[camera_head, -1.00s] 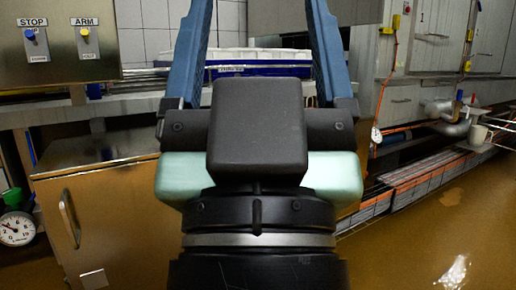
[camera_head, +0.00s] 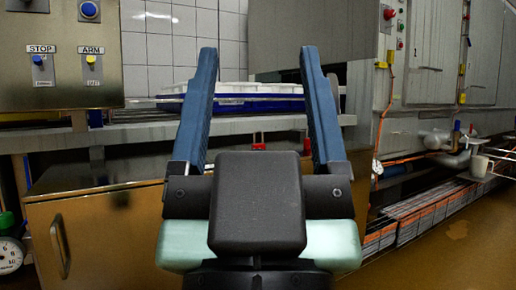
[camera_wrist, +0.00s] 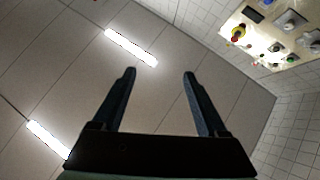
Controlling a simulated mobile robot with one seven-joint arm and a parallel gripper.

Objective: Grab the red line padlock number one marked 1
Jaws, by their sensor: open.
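A small red object (camera_head: 258,146) shows on the front edge of the bench, between my gripper's fingers in the head view. It may be a red padlock, but it is too small to read any mark. My gripper (camera_head: 258,50) is open and empty, with its two blue fingers pointing up and away in the head view. In the wrist view my gripper (camera_wrist: 159,72) is also open, with nothing between the fingers but ceiling. The red object does not show in the wrist view.
A bench (camera_head: 140,130) bears a blue-and-white tray (camera_head: 240,100) behind my fingers. A STOP/ARM panel (camera_head: 65,78) is at the left, above a brown cabinet (camera_head: 110,235).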

